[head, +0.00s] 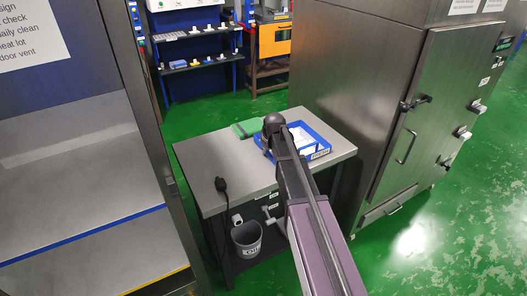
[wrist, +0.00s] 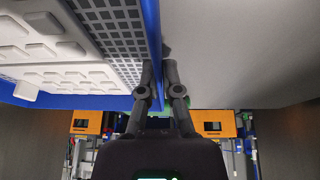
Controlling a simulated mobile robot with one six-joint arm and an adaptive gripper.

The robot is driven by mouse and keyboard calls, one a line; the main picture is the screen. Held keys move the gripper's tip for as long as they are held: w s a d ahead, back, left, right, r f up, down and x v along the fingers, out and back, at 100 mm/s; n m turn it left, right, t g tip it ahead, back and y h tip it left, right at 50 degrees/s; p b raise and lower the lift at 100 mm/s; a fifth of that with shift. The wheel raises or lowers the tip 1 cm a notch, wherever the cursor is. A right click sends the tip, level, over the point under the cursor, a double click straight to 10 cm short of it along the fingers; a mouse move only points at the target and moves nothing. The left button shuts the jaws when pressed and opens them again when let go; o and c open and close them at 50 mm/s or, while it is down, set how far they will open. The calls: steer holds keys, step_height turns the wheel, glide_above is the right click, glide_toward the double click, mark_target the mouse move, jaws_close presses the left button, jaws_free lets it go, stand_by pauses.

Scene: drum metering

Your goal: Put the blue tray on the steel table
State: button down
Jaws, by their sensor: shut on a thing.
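The blue tray (head: 326,146) is at the back right of the steel table (head: 215,165) in the head view, with white contents inside. It looks level and at the tabletop; whether it bears fully on it I cannot tell. My arm crosses in front and hides part of it. In the wrist view my gripper (wrist: 158,68) is shut on the tray's thin blue wall (wrist: 152,30), one finger on each side. White blocky pieces and a dark grid show inside the tray there. The grey tabletop (wrist: 235,50) lies to the right of the wall.
A green item (head: 246,128) lies by the tray's left side. A black cable (head: 221,186) rests near the table's left edge. A bin (head: 247,239) stands below. A large steel cabinet (head: 350,90) is close on the right.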

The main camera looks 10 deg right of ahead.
steer(key=c, duration=0.8)
jaws_free()
steer(key=shift+r, duration=0.1)
steer(key=p+v, duration=1.1)
steer(key=v, duration=0.1)
stand_by(0.5)
steer(key=s+a+f+m+g+h, duration=0.1)
steer(key=s+a+m+g, duration=0.1)
steer(key=s, duration=2.2)
steer(key=shift+s+f+m+g, duration=0.25)
steer(key=shift+m+g, duration=0.55)
steer(key=shift+g, duration=0.4)
steer(key=shift+r+p, duration=1.25)
steer(key=shift+p, duration=0.15)
